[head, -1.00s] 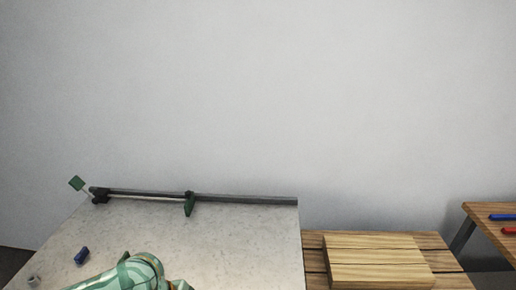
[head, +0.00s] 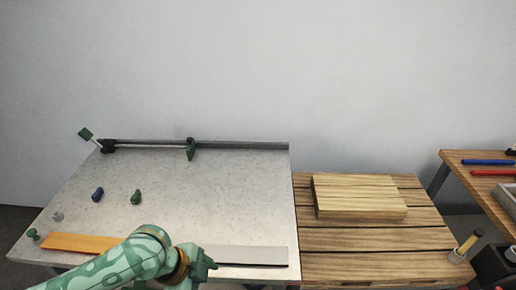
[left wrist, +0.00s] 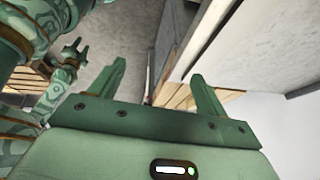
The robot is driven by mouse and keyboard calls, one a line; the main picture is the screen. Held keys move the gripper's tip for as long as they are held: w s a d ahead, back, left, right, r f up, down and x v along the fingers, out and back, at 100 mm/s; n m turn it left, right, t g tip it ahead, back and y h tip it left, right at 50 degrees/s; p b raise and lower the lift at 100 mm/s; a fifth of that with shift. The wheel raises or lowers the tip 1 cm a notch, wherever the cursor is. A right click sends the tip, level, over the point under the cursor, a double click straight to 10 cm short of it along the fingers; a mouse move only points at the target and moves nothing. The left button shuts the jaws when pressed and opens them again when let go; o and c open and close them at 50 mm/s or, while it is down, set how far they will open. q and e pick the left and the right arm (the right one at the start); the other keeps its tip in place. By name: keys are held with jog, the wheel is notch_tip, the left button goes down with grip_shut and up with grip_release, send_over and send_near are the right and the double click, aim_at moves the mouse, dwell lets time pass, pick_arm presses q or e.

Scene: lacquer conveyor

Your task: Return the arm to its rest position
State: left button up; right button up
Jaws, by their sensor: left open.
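My left arm, patterned in green, reaches in from the bottom left of the head view. Its hand (head: 203,264) is over the front edge of the pale worktop (head: 225,190), and its fingers are hard to make out there. In the left wrist view my left gripper (left wrist: 158,88) is open, with nothing between its two green fingers. A part of my other arm shows at the left of that view, with a small gripper (left wrist: 73,55); it is too small to tell whether it is open.
A dark rail (head: 225,144) runs along the worktop's back. A wooden board (head: 360,197) lies on the slatted table (head: 385,240). A blue bar (head: 488,162) lies at far right.

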pick_arm(q)
jog(key=s+a+r+n+t+y, duration=0.1)
jog(key=s+a+n+t+y, duration=0.35)
jog(key=a, duration=0.45)
jog(key=s+a+r+n+t+y, duration=0.1)
jog(key=s+a+r+n+y, duration=0.1)
jog(key=s+a+n+y, duration=0.45)
jog(key=s+d+f+g+h+b, duration=0.1)
jog(key=s+f+g+h, duration=0.1)
jog(key=f, duration=1.4)
jog(key=s+d+f+g+h+b, duration=0.1)
jog(key=f+h+b, duration=0.15)
jog(key=f, duration=1.25)
jog(key=s+f+n+g+h+b, duration=0.1)
jog(key=s+f+n+g, duration=0.1)
jog(key=s+f, duration=1.3)
jog(key=s+n, duration=0.1)
jog(key=s, duration=0.2)
jog(key=shift+s+a+f+n+g+h, duration=0.15)
jog(key=shift+s+f+n+g+h, duration=0.1)
jog(key=shift+s+n+g+h, duration=0.15)
